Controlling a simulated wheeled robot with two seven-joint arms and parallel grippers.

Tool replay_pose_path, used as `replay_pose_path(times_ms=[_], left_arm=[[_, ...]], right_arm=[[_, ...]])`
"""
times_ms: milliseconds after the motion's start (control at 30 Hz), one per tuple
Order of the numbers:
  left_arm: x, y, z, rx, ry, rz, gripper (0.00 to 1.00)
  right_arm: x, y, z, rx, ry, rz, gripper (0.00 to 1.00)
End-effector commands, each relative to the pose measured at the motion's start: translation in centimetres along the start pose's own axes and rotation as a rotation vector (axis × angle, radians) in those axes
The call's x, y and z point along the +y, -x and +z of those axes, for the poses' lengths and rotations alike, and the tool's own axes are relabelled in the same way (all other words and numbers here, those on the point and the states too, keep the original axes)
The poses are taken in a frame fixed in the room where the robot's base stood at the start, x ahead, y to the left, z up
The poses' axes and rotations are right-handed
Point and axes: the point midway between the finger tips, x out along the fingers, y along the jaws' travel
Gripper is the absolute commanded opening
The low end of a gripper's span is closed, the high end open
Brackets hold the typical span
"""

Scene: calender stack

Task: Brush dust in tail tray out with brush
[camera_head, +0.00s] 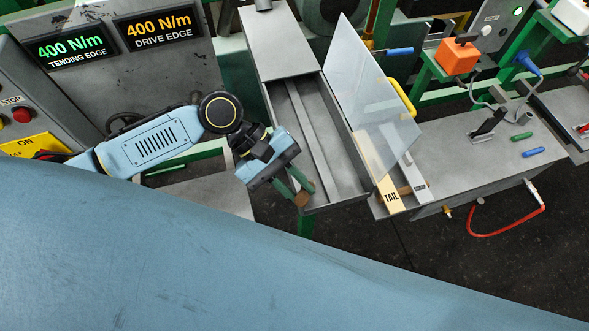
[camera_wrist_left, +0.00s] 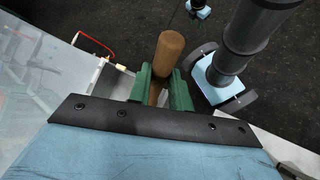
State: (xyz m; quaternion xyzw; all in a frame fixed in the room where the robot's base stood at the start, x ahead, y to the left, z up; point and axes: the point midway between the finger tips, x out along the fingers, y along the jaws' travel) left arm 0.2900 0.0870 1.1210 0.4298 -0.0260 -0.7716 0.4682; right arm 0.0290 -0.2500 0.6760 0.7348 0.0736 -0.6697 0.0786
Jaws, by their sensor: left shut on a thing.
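My left gripper (camera_head: 293,186) is shut on a brown wooden handle (camera_head: 302,199), which also shows upright between its green fingers (camera_wrist_left: 163,92) in the left wrist view (camera_wrist_left: 168,50). This looks like the brush's handle; no bristles can be made out. The gripper is at the near left edge of a long grey metal tray (camera_head: 345,172), whose clear panel (camera_head: 365,85) stands raised on the right. I cannot tell from here whether the brush touches the tray. A TAIL label (camera_head: 390,194) is by its near right corner. No dust can be clearly made out.
A grey bench (camera_head: 455,165) right of the tray carries a green marker (camera_head: 521,136), a blue marker (camera_head: 533,152) and a dark clamp-like tool (camera_head: 488,122). A red hose (camera_head: 508,233) hangs below. An orange box (camera_head: 457,55) stands behind. The dark floor ahead is clear.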

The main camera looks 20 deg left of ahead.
Motion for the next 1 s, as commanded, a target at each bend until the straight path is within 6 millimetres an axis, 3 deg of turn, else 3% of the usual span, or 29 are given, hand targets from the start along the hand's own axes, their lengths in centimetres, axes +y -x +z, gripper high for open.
replay_pose_path(times_ms=[600, 1000], left_arm=[[2.9, 3.7, 3.6, 0.0, -0.012, -0.002, 0.0], [3.2, 4.2, 4.2, -0.002, -0.01, -0.004, 0.0]], right_arm=[[-0.1, 0.0, -0.3, 0.005, -0.001, -0.001, 0.35], [-0.1, 0.0, -0.2, 0.003, -0.001, -0.001, 0.35]])
